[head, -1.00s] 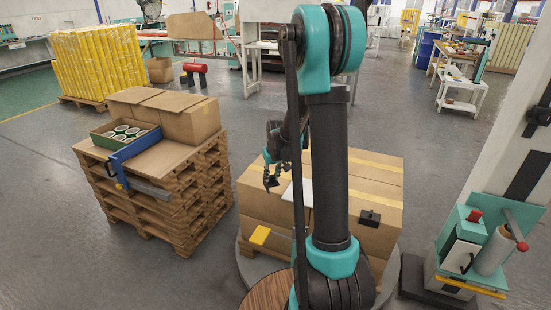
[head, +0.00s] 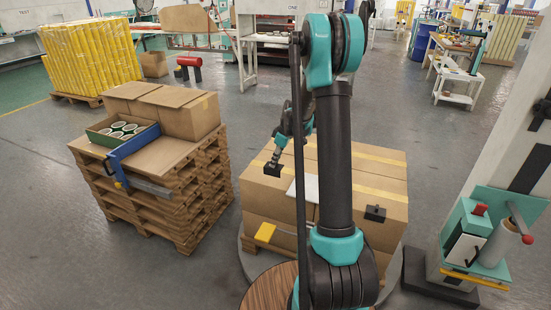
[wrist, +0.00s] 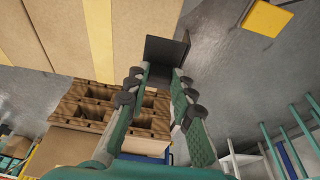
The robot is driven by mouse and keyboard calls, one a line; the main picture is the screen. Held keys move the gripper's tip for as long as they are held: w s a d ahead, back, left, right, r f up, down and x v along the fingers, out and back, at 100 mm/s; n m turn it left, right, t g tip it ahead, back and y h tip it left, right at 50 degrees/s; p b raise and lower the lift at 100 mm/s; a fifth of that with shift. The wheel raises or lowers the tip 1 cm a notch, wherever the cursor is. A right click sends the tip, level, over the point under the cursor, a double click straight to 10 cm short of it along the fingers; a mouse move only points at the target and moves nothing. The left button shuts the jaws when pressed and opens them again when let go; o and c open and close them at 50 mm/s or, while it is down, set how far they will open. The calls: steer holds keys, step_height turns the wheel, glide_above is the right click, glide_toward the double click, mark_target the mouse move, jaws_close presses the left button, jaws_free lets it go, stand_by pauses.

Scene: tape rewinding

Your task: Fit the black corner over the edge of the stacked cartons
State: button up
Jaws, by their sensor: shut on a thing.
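The stacked cartons (head: 350,190) are brown with yellow tape and stand behind my arm. They also fill the upper left of the wrist view (wrist: 140,18). My gripper (wrist: 161,78) is shut on a black corner (wrist: 167,50), an angled piece at its fingertips. In the head view, the held corner (head: 273,170) appears at the stack's left upper edge. In the wrist view it is beside the carton edge; I cannot tell whether it touches. Another black corner (head: 375,213) sits on the stack's near right edge. My arm hides part of the stack.
A yellow piece (head: 265,232) is at the stack's near left edge, and a white sheet (head: 305,187) lies on top. A pallet pile (head: 165,190) with boxes stands left. A teal machine (head: 470,240) stands right.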

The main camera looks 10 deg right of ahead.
mark_target(277, 166)
steer(key=shift+f, duration=2.4)
steer(key=shift+f, duration=0.15)
steer(key=shift+f, duration=1.7)
steer(key=shift+f, duration=0.6)
steer(key=o, duration=1)
steer(key=shift+o, duration=0.5)
steer(key=o, duration=0.3)
steer(key=shift+r, duration=4)
